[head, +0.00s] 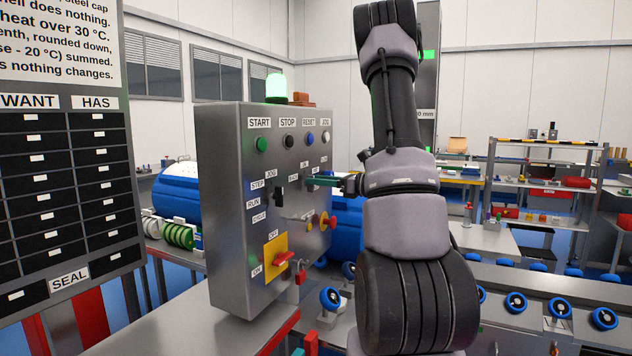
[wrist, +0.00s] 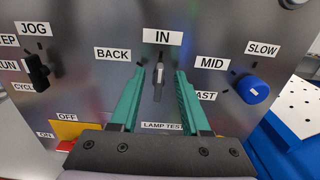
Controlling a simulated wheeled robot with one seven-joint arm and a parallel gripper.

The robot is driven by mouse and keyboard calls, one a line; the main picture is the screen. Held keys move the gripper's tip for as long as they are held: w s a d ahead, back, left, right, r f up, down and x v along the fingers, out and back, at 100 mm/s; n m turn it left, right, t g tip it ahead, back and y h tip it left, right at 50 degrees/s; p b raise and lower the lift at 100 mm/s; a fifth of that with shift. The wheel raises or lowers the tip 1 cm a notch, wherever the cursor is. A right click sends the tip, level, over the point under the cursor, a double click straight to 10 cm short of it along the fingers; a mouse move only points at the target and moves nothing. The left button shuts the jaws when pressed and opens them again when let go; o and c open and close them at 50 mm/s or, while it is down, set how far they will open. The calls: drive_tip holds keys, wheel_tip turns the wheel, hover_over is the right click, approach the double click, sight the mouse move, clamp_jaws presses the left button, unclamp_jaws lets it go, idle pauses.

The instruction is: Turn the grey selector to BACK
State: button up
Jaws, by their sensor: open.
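The grey selector (wrist: 159,75) is a small light-grey knob on the metal control panel (wrist: 215,30). In the wrist view it stands upright, pointing to the IN label (wrist: 162,36). The BACK label (wrist: 113,54) is to its left and the MID label (wrist: 212,63) to its right. My gripper (wrist: 160,82) is open, with a green finger on each side of the selector and a visible gap on both sides. In the head view my gripper (head: 314,182) reaches the panel front from the right and largely hides the selector.
A black selector (wrist: 36,72) is left of my gripper and a blue selector (wrist: 252,89) right of it. Below on the panel is a yellow plate (head: 270,250) with a red handle (head: 284,259). Push buttons, including a green one (head: 262,145), line the top.

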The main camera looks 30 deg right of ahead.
drive_tip(key=shift+w+a, duration=0.35)
drive_tip(key=shift+w, duration=0.05)
clamp_jaws()
drive_tip(key=shift+n, duration=0.6)
